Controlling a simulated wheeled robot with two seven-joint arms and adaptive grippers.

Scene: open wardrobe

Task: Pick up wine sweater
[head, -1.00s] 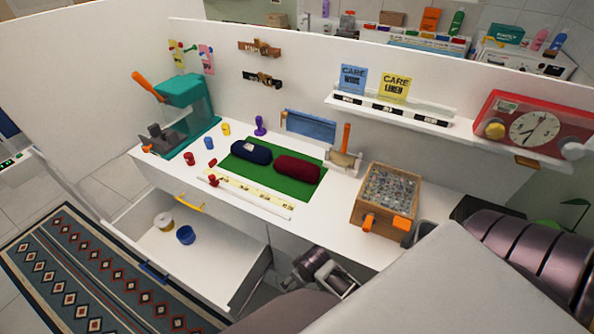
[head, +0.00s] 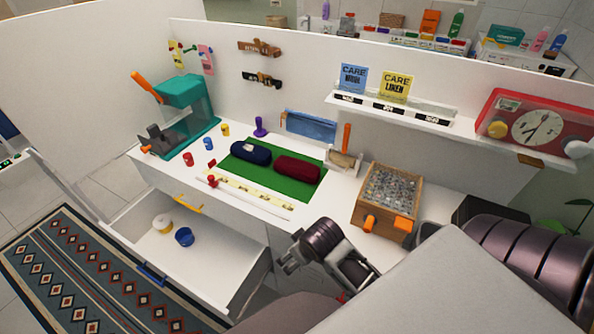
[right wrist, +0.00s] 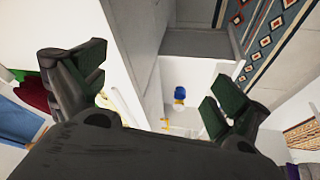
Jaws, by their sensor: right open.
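The wine sweater (head: 298,168) is a dark red roll lying on a green mat (head: 306,192) on the white worktop. Beside it on the left lies a dark blue roll (head: 251,151). In the right wrist view part of the wine sweater (right wrist: 30,92) shows at the left edge. My right gripper (right wrist: 155,90) is open and empty, its fingers apart over the worktop's front edge and the open drawer. It is apart from the sweater. In the head view a wrist part of my right arm shows in front of the worktop. My left gripper is not in view.
A ruler strip (head: 250,196) lies in front. A shelf (head: 390,108) overhangs the back right.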

